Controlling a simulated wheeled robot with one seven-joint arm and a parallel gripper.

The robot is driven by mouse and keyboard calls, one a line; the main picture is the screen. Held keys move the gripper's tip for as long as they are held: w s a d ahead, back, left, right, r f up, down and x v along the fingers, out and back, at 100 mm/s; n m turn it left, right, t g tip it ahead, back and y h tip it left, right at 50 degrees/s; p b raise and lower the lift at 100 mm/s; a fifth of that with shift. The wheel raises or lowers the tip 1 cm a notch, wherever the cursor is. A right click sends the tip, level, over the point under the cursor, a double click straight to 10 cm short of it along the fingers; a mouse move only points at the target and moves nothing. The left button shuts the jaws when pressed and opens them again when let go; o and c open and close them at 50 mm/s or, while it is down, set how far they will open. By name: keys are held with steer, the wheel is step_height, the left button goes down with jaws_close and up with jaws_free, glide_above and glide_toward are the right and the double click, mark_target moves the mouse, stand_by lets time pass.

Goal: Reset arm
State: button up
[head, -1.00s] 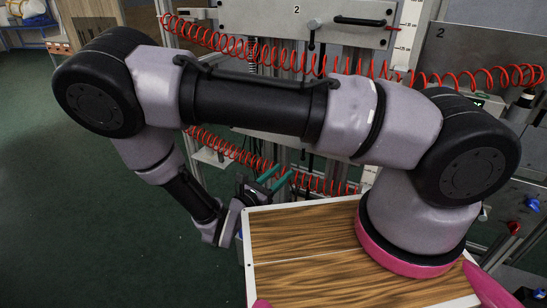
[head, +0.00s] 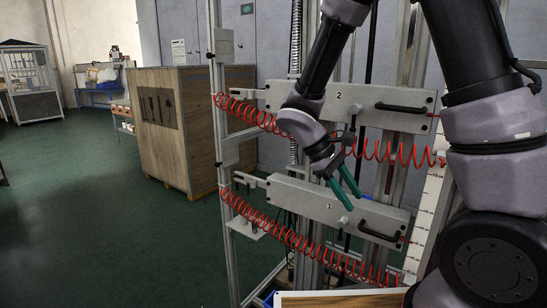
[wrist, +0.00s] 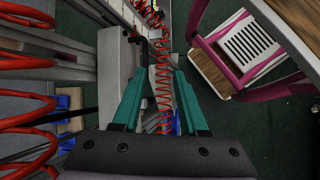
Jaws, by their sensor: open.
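My gripper (head: 353,199) has two green fingers and hangs from my dark and grey arm in the head view. The fingers point down and to the right, in front of the grey panel marked 1 (head: 310,205) and below the grey panel marked 2 (head: 345,102). I cannot tell whether it touches either panel. In the wrist view my gripper (wrist: 158,78) has its fingers spread, with nothing between them. A red coiled hose shows beyond the gap.
Red coiled hoses (head: 285,232) run along both panels. Black handles stick out of them, one on the lower panel (head: 380,222). A wooden crate (head: 185,130) stands left of the metal frame. Green floor (head: 90,210) is clear at left. A pink-framed piece (wrist: 248,50) shows in the wrist view.

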steer(key=s+d+r+m+t+y, duration=0.2)
steer(key=r+m, duration=0.4)
steer(key=r, duration=0.5)
steer(key=s+d+r+m+t+y, duration=0.3)
steer(key=r+m+t+y, duration=0.3)
steer(key=r, duration=0.6)
steer(key=shift+d+m+t+y, duration=0.4)
steer(key=shift+d+y, duration=0.1)
steer(key=shift+d, duration=0.2)
